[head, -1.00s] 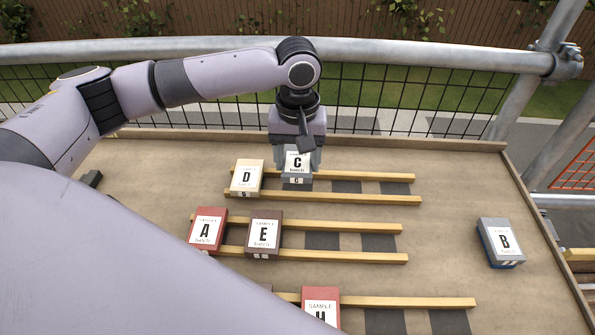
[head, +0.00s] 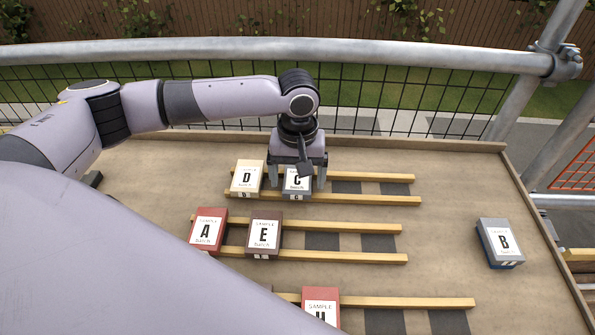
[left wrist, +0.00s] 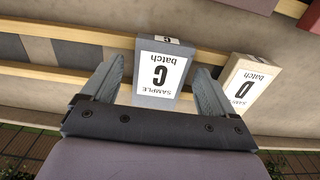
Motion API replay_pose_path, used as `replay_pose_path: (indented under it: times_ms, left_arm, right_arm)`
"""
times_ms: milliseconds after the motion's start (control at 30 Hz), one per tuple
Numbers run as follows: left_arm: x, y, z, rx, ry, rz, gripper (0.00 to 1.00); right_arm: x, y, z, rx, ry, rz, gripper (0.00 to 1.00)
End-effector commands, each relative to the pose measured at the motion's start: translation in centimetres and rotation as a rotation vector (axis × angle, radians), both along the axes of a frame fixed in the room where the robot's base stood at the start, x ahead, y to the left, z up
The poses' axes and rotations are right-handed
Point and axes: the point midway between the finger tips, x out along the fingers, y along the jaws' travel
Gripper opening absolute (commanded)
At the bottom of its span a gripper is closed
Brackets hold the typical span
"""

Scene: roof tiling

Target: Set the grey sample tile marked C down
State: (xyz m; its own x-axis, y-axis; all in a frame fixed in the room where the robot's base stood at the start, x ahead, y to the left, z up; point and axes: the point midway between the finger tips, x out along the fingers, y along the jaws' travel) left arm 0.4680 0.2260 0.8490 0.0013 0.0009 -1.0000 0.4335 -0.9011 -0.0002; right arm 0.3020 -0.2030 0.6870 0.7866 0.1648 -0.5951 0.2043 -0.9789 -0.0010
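The grey sample tile marked C (head: 297,185) rests on the two wooden battens of the far row, just right of the cream tile D (head: 247,177). In the left wrist view, tile C (left wrist: 161,75) lies between my left fingers with a gap on each side. My left gripper (head: 297,175) is open above and around tile C, its fingers apart from it. Tile D also shows in the left wrist view (left wrist: 245,85), beside one finger. My right gripper is not in view.
Red tile A (head: 207,229) and brown tile E (head: 264,234) lie on the middle row. A red tile (head: 321,306) sits on the near row. Grey tile B (head: 502,242) lies on the board at right. The far battens (head: 385,198) are free right of C.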

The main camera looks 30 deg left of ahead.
Motion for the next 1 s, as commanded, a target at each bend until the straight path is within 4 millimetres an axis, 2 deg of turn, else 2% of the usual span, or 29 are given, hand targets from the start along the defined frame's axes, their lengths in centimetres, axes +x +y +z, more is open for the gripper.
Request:
replay_pose_path:
  times_ms: [267, 433, 800, 1000]
  left_arm:
    - [0.0, 0.0, 0.0, 0.000, 0.000, 0.000, 0.87]
    - [0.1, 0.0, 0.7, 0.002, -0.004, 0.000, 0.87]
    - [0.1, 0.0, 9.2, -0.001, -0.003, 0.000, 0.87]
    - [0.1, 0.0, 12.1, 0.000, -0.001, 0.001, 0.87]
  right_arm:
    - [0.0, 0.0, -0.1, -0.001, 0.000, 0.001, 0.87]
    - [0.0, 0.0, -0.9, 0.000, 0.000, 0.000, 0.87]
    - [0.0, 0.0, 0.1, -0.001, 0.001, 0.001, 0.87]
    - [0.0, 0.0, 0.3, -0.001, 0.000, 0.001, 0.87]
